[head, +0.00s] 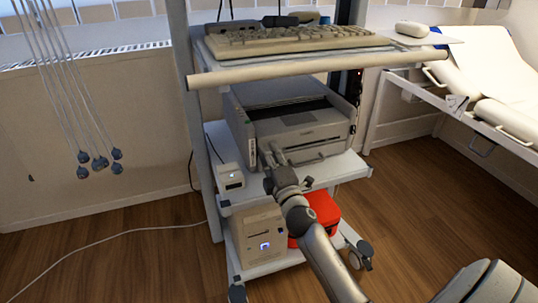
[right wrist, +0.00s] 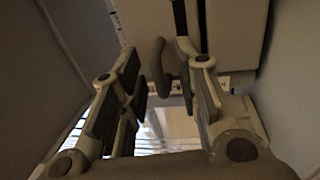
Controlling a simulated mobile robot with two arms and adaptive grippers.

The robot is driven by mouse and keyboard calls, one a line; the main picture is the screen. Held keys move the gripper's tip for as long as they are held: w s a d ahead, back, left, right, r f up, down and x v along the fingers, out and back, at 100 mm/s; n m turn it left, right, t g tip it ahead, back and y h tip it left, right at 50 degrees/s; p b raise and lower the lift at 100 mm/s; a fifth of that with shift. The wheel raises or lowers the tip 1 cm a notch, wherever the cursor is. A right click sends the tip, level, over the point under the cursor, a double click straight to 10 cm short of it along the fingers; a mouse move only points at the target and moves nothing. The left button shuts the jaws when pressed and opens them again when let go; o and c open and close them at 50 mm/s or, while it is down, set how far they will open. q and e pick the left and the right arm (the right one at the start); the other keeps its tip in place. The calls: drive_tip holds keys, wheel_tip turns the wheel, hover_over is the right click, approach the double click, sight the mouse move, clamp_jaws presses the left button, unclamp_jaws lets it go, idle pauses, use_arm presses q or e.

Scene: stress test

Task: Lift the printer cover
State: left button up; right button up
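The grey printer (head: 335,130) sits on the middle shelf of a cart, its front towards me. A dark recess runs across its top behind a grey panel, and I cannot tell exactly where the cover's edges are. My right gripper (head: 273,157) is at the printer's lower front, left of centre. In the right wrist view my right gripper (right wrist: 158,52) is open, with its fingers well apart. A dark curved handle (right wrist: 158,68) shows between them, with a gap on both sides. My left gripper is not in view.
The cart's upper shelf (head: 215,48) overhangs the printer, with a keyboard (head: 290,40) on it. A small white device (head: 230,177) stands left of the printer. Below are a beige box (head: 262,238) and a red case (head: 322,212). A bed (head: 490,75) stands at right.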

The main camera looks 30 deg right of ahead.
drive_tip(key=shift+w, duration=0.25)
clamp_jaws()
drive_tip(key=shift+r, duration=0.15)
